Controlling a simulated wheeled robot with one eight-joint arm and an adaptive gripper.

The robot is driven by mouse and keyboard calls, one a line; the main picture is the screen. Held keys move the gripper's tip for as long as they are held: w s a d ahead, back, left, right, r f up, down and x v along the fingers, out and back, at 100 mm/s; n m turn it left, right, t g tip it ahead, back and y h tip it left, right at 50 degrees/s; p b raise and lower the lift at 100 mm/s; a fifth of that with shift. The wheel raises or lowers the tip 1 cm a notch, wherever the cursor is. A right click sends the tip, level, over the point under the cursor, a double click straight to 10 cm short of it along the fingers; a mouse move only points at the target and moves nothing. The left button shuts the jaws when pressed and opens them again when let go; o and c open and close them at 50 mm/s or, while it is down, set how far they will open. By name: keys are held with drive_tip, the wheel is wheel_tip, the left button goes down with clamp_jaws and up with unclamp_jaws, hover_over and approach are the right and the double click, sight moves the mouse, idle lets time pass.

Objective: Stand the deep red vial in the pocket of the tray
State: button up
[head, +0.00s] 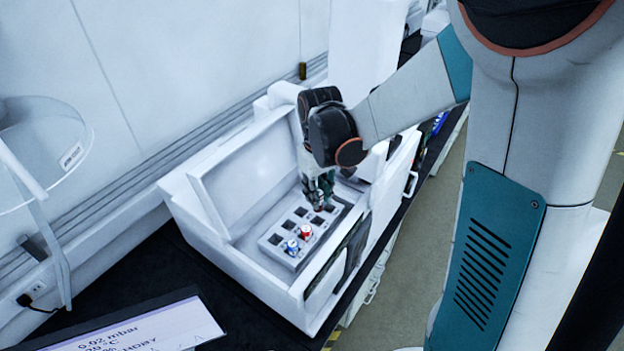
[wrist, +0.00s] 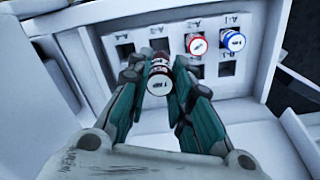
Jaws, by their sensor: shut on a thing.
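My gripper (wrist: 159,72) is shut on the deep red vial (wrist: 158,83), whose white-topped cap faces the wrist camera. In the wrist view the vial is held over the pale tray (wrist: 214,62), in front of its empty square pockets. I cannot tell whether the vial's lower end is inside a pocket. In the head view my gripper (head: 319,190) hangs over the far part of the tray (head: 270,239), and the held vial is not clearly visible there.
A bright red vial (wrist: 197,45) and a blue vial (wrist: 232,41) stand in neighbouring tray pockets. The tray lies inside a white instrument (head: 235,262) with its lid (head: 245,170) raised behind. A display panel (head: 130,330) is at the front left.

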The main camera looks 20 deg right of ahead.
sight(318, 211)
drive_tip(key=shift+f+b, duration=1.05)
drive_tip(key=shift+f, duration=1.05)
drive_tip(key=shift+b, duration=0.45)
drive_tip(key=shift+f, duration=0.2)
drive_tip(key=shift+f+b, duration=1.1)
drive_tip(key=shift+b, duration=0.15)
drive_tip(key=shift+f, duration=0.15)
drive_tip(key=shift+f+b, duration=0.45)
drive_tip(key=shift+b, duration=0.25)
